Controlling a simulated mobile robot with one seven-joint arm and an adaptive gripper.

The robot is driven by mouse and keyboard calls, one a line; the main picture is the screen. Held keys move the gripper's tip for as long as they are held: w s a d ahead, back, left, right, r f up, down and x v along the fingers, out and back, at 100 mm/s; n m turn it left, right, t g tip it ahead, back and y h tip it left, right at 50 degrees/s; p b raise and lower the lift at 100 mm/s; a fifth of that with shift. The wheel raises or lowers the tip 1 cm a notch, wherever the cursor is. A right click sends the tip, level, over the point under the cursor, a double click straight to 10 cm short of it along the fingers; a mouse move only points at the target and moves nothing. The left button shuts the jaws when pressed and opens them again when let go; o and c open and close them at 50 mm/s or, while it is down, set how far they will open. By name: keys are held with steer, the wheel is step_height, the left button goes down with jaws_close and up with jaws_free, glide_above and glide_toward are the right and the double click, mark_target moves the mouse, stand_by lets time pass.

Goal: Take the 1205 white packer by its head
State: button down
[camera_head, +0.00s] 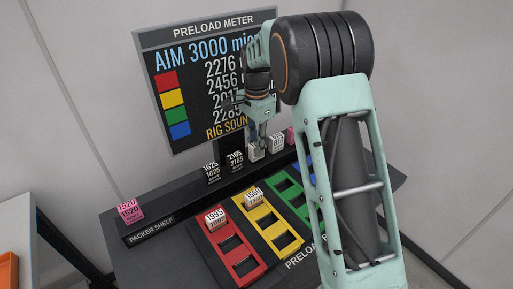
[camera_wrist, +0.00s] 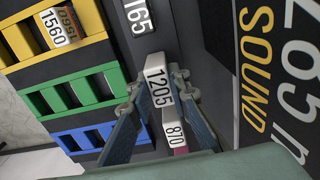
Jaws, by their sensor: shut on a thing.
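The white 1205 packer (camera_wrist: 158,82) stands between my two fingers in the wrist view, its numbered head facing the camera. My gripper (camera_wrist: 152,92) is shut on it, with one blue-grey finger on each side of the head. In the head view my gripper (camera_head: 261,136) points down at the packer shelf, and the white packer (camera_head: 256,153) shows just below the fingers. The packer appears to be still on the shelf; its lower part is hidden.
An 870 packer (camera_wrist: 174,132) is close beside the held one. Black packers 2165 (camera_head: 235,162) and 1625 (camera_head: 211,173) stand left on the shelf; pink 1520 (camera_head: 130,209) is at its far left end. Red (camera_head: 240,267) and yellow (camera_head: 270,226) racks lie in front. The preload meter (camera_head: 180,90) rises behind.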

step_height(320, 180, up, 2)
steer(key=shift+r, duration=0.2)
steer(key=s+d+r+b, duration=0.1)
steer(key=s+d+r, duration=0.1)
steer(key=s+r, duration=0.8)
steer(key=s, duration=0.3)
steer(key=shift+s+d+b, duration=0.25)
steer(key=shift+s+b, duration=0.1)
steer(key=shift+s, duration=0.05)
steer(key=shift+f, duration=0.15)
